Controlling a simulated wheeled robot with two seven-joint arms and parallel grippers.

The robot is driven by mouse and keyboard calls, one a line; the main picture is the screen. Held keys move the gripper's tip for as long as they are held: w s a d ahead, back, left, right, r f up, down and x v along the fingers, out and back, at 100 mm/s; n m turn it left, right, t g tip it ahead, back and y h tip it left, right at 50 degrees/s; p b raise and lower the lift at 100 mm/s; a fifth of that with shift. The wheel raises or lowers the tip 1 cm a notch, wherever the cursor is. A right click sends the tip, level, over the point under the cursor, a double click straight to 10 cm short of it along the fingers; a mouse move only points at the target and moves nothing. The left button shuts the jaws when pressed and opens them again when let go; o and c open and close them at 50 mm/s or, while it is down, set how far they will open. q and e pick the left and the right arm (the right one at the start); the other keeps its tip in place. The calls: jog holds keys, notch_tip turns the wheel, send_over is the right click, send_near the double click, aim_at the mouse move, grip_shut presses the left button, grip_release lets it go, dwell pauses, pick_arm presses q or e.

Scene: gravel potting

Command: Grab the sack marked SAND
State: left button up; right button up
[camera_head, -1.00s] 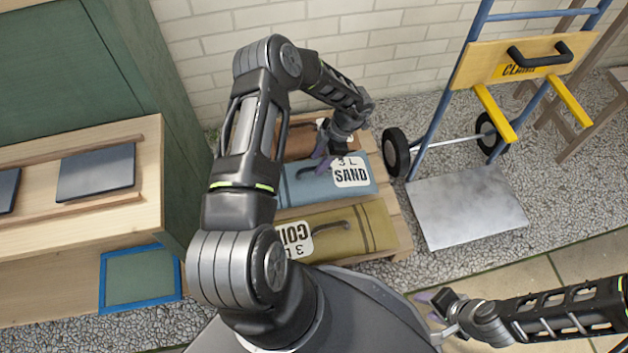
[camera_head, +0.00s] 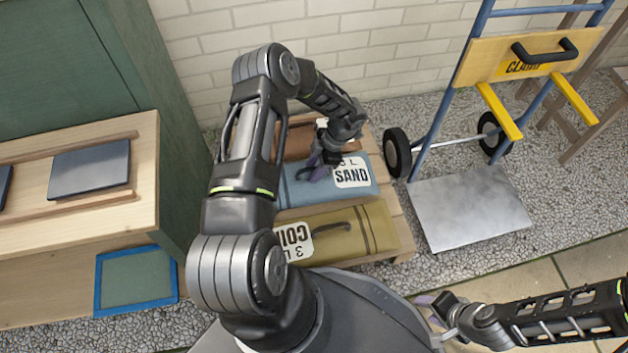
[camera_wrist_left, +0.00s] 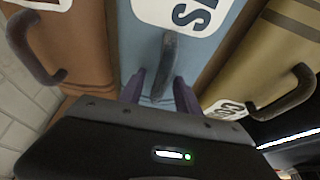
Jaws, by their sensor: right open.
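The blue sack marked SAND (camera_head: 325,194) lies on a wooden pallet, its label facing up. It also fills the middle of the left wrist view (camera_wrist_left: 208,62). My left gripper (camera_head: 314,168) is right over this sack, left of its label. In the left wrist view, its two purple fingers (camera_wrist_left: 161,84) are apart, with the sack's dark handle (camera_wrist_left: 168,55) between them. Blue cloth shows between handle and fingers. My right gripper (camera_head: 432,308) is open and empty at the lower right, over the gravel.
A brown sack (camera_head: 299,142) lies behind and an olive sack (camera_head: 365,228) in front, both with handles. A hand truck (camera_head: 470,208) with a metal plate stands to the right. A wooden bench (camera_head: 140,185) is at left. A brick wall (camera_head: 370,40) closes the back.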

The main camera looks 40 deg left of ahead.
pick_arm(q)
grip_shut()
dwell(1.1)
jog(key=shift+w+r, duration=0.1)
jog(key=shift+r, duration=0.05)
